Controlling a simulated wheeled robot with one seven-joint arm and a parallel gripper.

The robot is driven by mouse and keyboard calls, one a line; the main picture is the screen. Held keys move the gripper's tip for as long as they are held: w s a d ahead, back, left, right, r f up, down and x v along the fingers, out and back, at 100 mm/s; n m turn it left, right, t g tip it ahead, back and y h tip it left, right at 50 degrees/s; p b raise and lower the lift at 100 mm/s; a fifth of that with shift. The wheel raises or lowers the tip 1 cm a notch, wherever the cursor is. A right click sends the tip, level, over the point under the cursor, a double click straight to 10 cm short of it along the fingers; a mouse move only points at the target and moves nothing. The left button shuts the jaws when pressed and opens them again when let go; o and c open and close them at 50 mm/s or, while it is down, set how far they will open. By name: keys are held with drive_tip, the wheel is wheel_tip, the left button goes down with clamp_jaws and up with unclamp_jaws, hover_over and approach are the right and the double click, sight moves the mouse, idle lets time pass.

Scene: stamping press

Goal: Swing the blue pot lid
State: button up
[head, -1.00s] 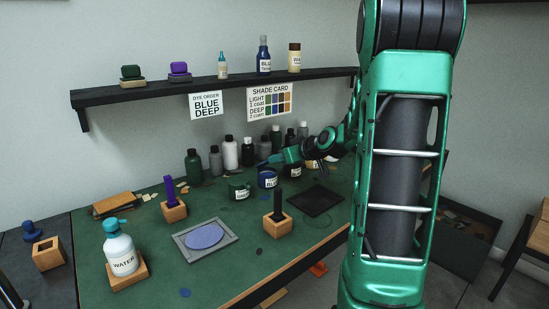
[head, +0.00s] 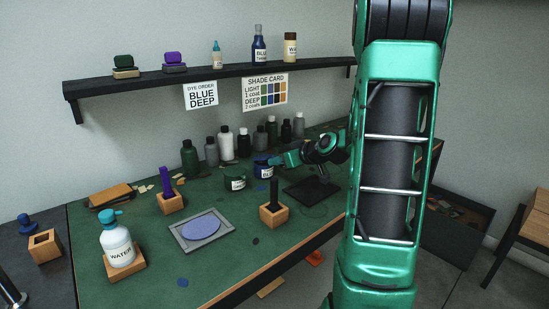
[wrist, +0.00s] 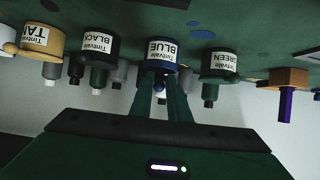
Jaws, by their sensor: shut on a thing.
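The blue pot (head: 263,171) stands on the green bench behind the dark stamp. In the wrist view, which is upside down, the blue pot (wrist: 161,53) is straight ahead with its BLUE label facing me. My gripper (head: 274,160) is low at the pot's right side in the head view. In the wrist view my gripper (wrist: 160,76) has its fingers close together at the pot's lid side. It is shut on part of the blue pot lid; the fingers hide the exact grip. A small blue round shape (wrist: 160,87) shows between the fingers.
The green pot (wrist: 219,63) and black pot (wrist: 98,45) flank the blue pot closely. Several bottles (head: 227,143) stand behind. A dark stamp in a wooden holder (head: 273,214) and a black tray (head: 311,188) lie in front. A framed blue pad (head: 202,229) is nearer left.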

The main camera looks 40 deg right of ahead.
drive_tip(key=shift+s+f, duration=0.15)
drive_tip(key=shift+f, duration=0.35)
drive_tip(key=shift+s+f, duration=0.2)
drive_tip(key=shift+f, duration=0.95)
drive_tip(key=o, duration=0.9)
drive_tip(key=shift+r, duration=0.1)
drive_tip(key=v, duration=1)
drive_tip(key=shift+s+r, duration=0.15)
drive_tip(key=shift+s, duration=0.15)
